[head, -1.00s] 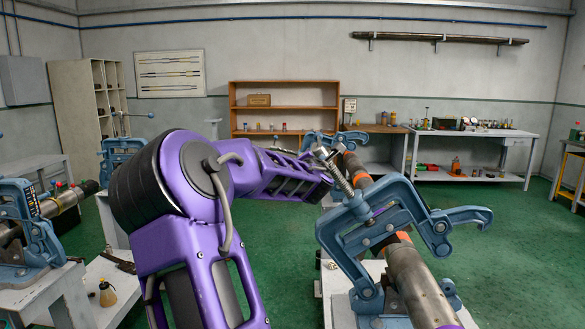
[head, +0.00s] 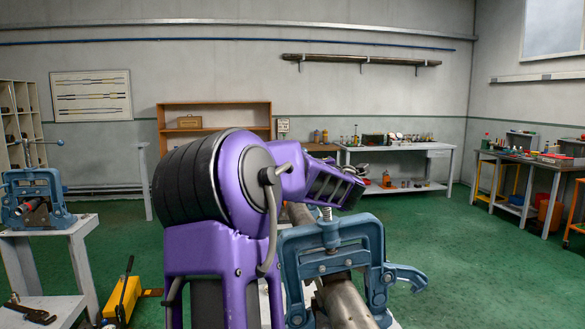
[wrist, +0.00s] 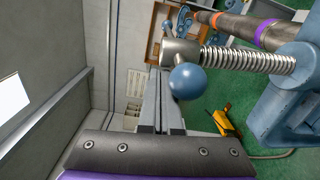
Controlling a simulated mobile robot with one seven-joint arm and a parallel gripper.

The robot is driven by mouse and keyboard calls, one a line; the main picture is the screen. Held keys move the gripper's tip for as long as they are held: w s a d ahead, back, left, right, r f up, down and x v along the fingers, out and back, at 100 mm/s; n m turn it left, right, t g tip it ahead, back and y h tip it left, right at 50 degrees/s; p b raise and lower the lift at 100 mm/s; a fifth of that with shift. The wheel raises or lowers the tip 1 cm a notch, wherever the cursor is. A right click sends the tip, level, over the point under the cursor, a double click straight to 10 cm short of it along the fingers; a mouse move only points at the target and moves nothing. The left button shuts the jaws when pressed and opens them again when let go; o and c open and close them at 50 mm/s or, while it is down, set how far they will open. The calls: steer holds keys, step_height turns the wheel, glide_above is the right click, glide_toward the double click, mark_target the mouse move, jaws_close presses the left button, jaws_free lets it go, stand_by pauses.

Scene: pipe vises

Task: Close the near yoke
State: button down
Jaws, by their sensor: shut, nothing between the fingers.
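The near yoke (head: 330,238) is a blue metal frame on the vise at the lower right of the head view. It stands over a grey pipe (head: 345,300), with its screw (head: 327,214) roughly upright. A blue hook (head: 408,276) sticks out at its right side. In the wrist view the yoke (wrist: 290,100) is at the right, with its threaded screw (wrist: 250,60) and a ball-ended handle (wrist: 188,82). My gripper (wrist: 160,78) is shut and empty beside the handle; whether it touches cannot be told.
Another blue vise (head: 35,200) stands on a white table at the left. A yellow tool (head: 122,298) is on the floor. Benches (head: 400,160) and a wooden shelf (head: 213,108) line the back. Green floor is open at the right.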

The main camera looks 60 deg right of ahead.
steer(key=s+d+f, duration=0.1)
steer(key=s+d, duration=0.4)
steer(key=s, duration=0.1)
